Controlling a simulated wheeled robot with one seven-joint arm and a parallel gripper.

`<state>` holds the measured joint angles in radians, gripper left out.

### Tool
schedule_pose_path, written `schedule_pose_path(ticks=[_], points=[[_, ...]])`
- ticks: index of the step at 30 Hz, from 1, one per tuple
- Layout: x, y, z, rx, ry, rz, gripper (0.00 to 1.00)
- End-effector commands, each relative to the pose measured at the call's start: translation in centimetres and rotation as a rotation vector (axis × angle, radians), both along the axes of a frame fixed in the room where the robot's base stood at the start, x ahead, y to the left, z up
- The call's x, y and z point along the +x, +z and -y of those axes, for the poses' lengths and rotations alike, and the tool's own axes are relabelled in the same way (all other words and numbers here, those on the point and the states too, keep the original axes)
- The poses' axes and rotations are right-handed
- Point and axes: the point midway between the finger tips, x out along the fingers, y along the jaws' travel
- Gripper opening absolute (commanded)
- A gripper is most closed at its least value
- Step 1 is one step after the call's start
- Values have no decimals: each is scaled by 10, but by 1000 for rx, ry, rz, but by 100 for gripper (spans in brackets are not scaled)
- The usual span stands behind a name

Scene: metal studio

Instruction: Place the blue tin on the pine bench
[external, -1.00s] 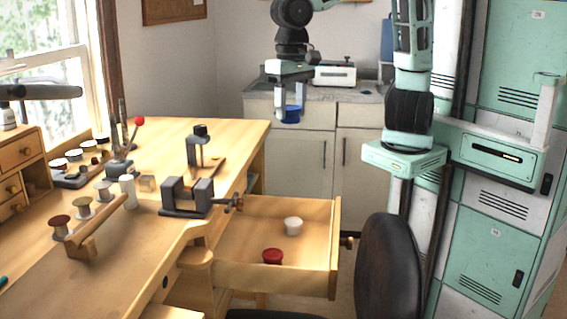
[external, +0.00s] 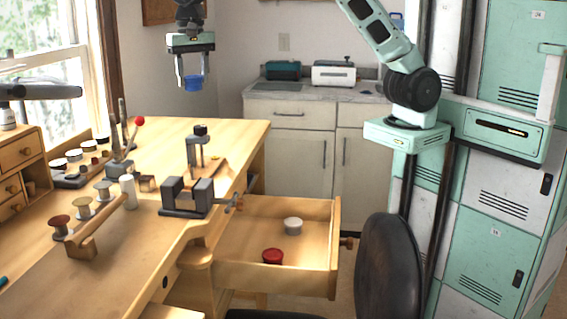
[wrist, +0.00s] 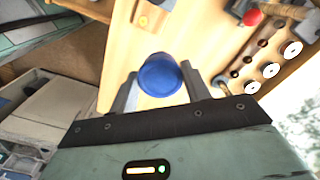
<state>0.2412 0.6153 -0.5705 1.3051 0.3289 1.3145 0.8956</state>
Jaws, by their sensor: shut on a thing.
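The blue tin (external: 193,83) is held between the fingers of my gripper (external: 193,80), up in the air above the far part of the pine bench (external: 180,135). In the wrist view the blue tin (wrist: 160,75) sits between the two fingertips (wrist: 160,84), with the bench top (wrist: 150,45) beneath it. The gripper points down and is shut on the tin. The tin is apart from the bench surface.
A vise (external: 187,196) and a small clamp stand (external: 197,150) stand on the bench. Spools (external: 60,228) and a wooden rail line its left. An open drawer (external: 285,235) holds a red tin (external: 272,256) and a white tin (external: 293,226). The bench's far middle looks clear.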

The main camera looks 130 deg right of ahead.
Motion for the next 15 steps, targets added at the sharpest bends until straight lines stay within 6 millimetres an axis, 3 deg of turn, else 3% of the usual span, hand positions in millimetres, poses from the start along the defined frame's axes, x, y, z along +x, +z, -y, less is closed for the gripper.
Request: schedule_pose_path(ticks=[1,6,12,15], points=[[1,-1,27,-1,-21,-5,25],[-1,-19,89,0,-48,-3,25],[-9,-36,134,-1,-62,-1,25],[-10,-54,136,3,-60,-3,25]])
